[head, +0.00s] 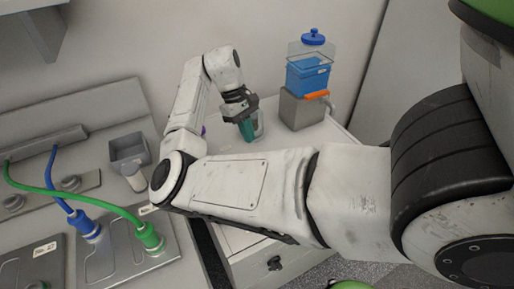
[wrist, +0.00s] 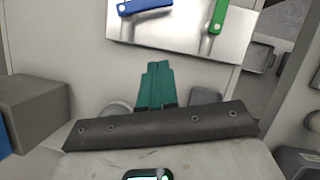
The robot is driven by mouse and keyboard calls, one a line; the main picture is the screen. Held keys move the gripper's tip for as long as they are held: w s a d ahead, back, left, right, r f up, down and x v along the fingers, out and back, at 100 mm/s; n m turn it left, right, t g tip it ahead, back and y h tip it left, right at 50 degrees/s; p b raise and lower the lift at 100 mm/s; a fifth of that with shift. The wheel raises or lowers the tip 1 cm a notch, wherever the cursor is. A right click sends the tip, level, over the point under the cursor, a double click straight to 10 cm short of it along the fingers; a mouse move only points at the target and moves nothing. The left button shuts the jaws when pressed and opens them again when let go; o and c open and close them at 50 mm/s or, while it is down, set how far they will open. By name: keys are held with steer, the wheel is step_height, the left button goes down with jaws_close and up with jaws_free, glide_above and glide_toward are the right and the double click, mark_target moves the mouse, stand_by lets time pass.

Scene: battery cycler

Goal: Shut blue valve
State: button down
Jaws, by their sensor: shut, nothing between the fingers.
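A blue valve handle (wrist: 146,6) shows at the top edge of the wrist view, partly cut off, on a pale metal panel (wrist: 170,38). A green valve handle (wrist: 221,16) is to its right on the same panel. My gripper (wrist: 158,65) has its teal fingers together and empty, below the panel in the picture and apart from both handles. In the head view my gripper (head: 247,136) points down over the white counter. I cannot make out the blue valve in the head view.
A blue container (head: 307,78) with an orange tap (head: 317,95) stands on a grey block (head: 301,112) right of my gripper. A clear vessel (head: 259,124) is close beside the fingers. Green (head: 149,236) and blue (head: 83,224) cable plugs stand at lower left.

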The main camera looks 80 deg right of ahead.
steer(key=x, duration=0.9)
steer(key=shift+s+f, duration=0.15)
steer(key=shift+f, duration=0.05)
steer(key=shift+s+a+r+p, duration=0.15)
steer(key=shift+s+a+p, duration=0.15)
steer(key=shift+s+p, duration=0.15)
steer(key=shift+s+a+r+p, duration=0.1)
steer(key=shift+s+a+p, duration=0.2)
steer(key=shift+s, duration=0.3)
steer(key=shift+s+a+f, duration=0.15)
steer(key=shift+s+a, duration=0.2)
steer(key=shift+s, duration=0.3)
steer(key=shift+s+d, duration=0.1)
steer(key=shift+a+p, duration=0.2)
steer(key=shift+p, duration=0.1)
